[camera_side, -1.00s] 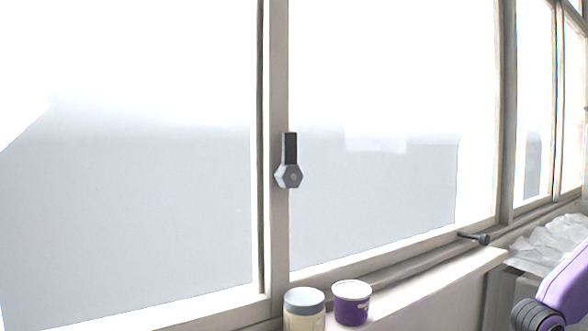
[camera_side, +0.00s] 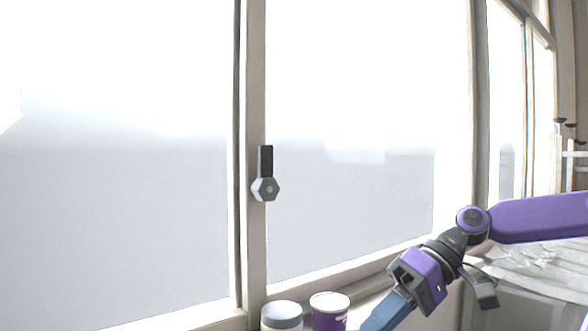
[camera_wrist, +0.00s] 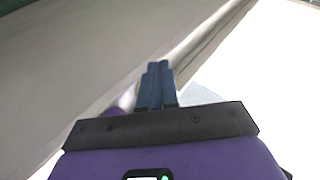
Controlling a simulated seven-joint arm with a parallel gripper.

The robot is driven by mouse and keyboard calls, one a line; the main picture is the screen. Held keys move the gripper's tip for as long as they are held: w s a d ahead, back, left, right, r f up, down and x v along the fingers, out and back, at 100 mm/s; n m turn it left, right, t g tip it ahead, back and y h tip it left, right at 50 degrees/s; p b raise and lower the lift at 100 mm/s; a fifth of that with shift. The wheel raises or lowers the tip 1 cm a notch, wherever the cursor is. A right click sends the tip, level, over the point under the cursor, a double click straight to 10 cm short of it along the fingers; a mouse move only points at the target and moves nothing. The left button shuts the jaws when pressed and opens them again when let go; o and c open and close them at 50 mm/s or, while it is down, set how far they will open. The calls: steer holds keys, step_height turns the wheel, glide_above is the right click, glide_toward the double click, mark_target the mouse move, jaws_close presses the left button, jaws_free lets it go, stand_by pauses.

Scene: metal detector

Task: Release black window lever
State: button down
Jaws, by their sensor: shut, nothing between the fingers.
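The black window lever (camera_side: 266,160) points straight up from a grey hexagonal base (camera_side: 265,189) on the upright post between two window panes, in the side view. My gripper (camera_side: 380,318) is at the lower right of that view, well below and to the right of the lever and not touching it. Its blue fingers point down and left. In the wrist view the fingers of my gripper (camera_wrist: 158,66) are together with nothing between them. I cannot make out the lever in the wrist view.
A jar with a grey-blue lid (camera_side: 282,314) and a purple-and-white tub (camera_side: 329,310) stand at the sill below the post. Crumpled clear plastic (camera_side: 520,265) lies at the right, beside my arm. The space before the panes is clear.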

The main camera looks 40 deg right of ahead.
steer(key=w+d+r+m+t+y, duration=0.1)
steer(key=w+d+r+m+t, duration=0.1)
steer(key=r, duration=0.5)
steer(key=w+d+r+m+t+y, duration=0.1)
steer(key=w+d+r+m+t, duration=0.2)
steer(key=r, duration=0.4)
steer(key=w+d+r+m+t+y, duration=0.1)
steer(key=w+d+r+m+t, duration=0.2)
steer(key=r, duration=0.5)
steer(key=shift+w+m+t, duration=0.2)
steer(key=shift+m+t, duration=0.3)
steer(key=shift+m, duration=0.2)
steer(key=shift+w+r, duration=0.1)
glide_toward(263, 173)
steer(key=w+r, duration=0.2)
steer(key=w, duration=0.3)
steer(key=shift+w+a, duration=0.15)
steer(key=shift+a, duration=0.35)
steer(key=shift+w+a, duration=0.15)
steer(key=shift+a, duration=0.4)
